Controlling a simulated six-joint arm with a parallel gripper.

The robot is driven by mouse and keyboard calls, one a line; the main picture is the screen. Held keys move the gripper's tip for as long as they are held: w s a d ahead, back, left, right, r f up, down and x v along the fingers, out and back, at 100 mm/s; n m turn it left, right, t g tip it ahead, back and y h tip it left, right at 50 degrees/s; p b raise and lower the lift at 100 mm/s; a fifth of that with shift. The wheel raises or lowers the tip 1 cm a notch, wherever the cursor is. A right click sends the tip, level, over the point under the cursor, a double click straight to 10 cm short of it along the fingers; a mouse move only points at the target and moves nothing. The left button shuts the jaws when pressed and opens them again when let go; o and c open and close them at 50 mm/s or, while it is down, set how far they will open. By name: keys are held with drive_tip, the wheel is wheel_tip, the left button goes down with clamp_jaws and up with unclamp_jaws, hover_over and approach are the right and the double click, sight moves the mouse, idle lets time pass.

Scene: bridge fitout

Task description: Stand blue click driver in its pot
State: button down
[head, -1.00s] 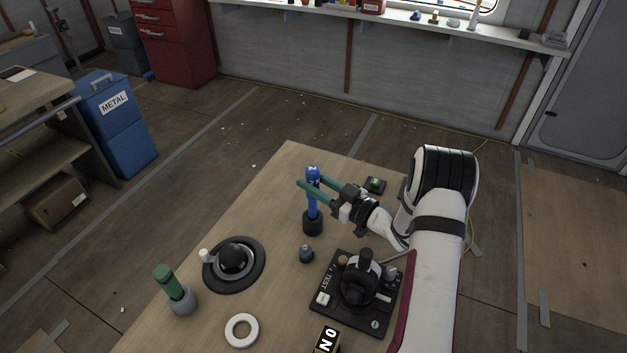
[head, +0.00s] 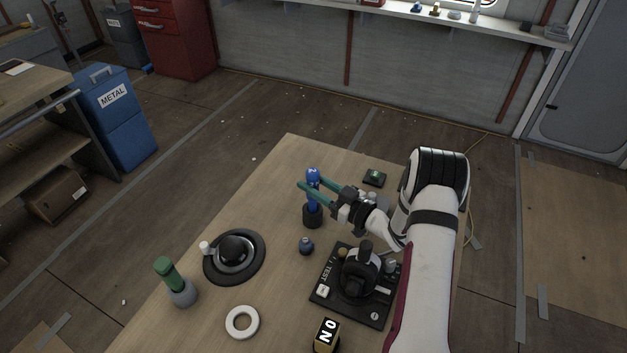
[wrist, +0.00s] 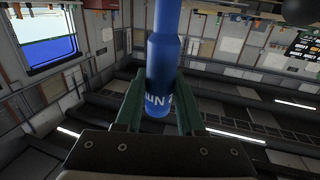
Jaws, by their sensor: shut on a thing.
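The blue click driver (head: 312,191) stands roughly upright, its lower end in or directly behind the rim of a short black pot (head: 312,217); I cannot see how deep. My gripper (head: 310,184) comes from the right and its two green fingers are shut on the driver's upper part. In the wrist view the blue driver (wrist: 161,65) fills the space between the fingers (wrist: 160,112), with white lettering near its end. The pot is not visible in the wrist view.
A small grey-blue bottle (head: 306,246) and a black joystick box (head: 335,307) are close in front of the pot. A small dark block (head: 375,178) sits behind right. The table's back-left is clear.

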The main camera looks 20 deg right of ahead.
drive_tip(key=shift+f, duration=0.85)
drive_tip(key=shift+c, duration=2.2)
unclamp_jaws()
wheel_tip(320, 180, up, 4)
drive_tip(key=shift+r, duration=0.1)
drive_tip(key=s+d+r, duration=0.6)
drive_tip(key=s+d, duration=0.2)
drive_tip(key=shift+d+r, duration=0.35)
